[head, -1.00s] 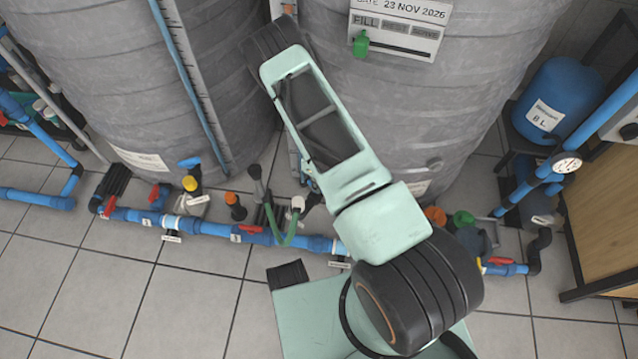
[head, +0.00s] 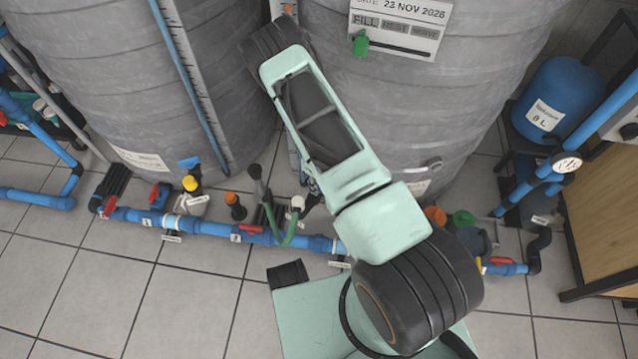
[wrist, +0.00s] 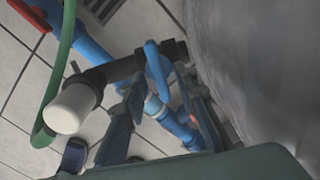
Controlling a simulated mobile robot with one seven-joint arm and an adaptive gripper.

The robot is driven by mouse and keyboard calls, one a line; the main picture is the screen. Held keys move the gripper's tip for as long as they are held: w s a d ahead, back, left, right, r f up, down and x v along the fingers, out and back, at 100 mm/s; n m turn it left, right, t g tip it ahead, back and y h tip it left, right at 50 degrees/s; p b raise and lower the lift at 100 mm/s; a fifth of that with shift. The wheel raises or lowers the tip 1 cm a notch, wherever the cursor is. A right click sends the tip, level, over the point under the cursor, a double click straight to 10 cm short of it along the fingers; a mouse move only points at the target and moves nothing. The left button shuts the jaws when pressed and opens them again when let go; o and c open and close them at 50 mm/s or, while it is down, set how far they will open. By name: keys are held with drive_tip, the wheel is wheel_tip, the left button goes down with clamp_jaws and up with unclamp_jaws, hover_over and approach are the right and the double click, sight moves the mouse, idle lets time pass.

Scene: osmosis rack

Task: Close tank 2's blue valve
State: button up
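In the wrist view, a blue valve handle (wrist: 157,68) stands upright on a dark pipe fitting, close to the grey tank wall (wrist: 235,50). My gripper (wrist: 165,88) is open, with one dark finger to each side of the handle. I cannot tell whether either finger touches it. In the head view, my arm hides most of this valve and the gripper, in front of the right grey tank (head: 430,110). Another blue valve handle (head: 190,162) stands at the foot of the left grey tank (head: 110,90). I cannot read a tank number.
A white-capped fitting (wrist: 72,108) and a green hose (wrist: 60,70) lie left of the fingers. A blue pipe with red-handled valves (head: 215,229) runs along the floor. A blue vessel (head: 560,90) stands at right. The tiled floor in front (head: 190,300) is clear.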

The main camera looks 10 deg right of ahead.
wheel_tip(320, 180, up, 12)
idle(0.6)
idle(0.4)
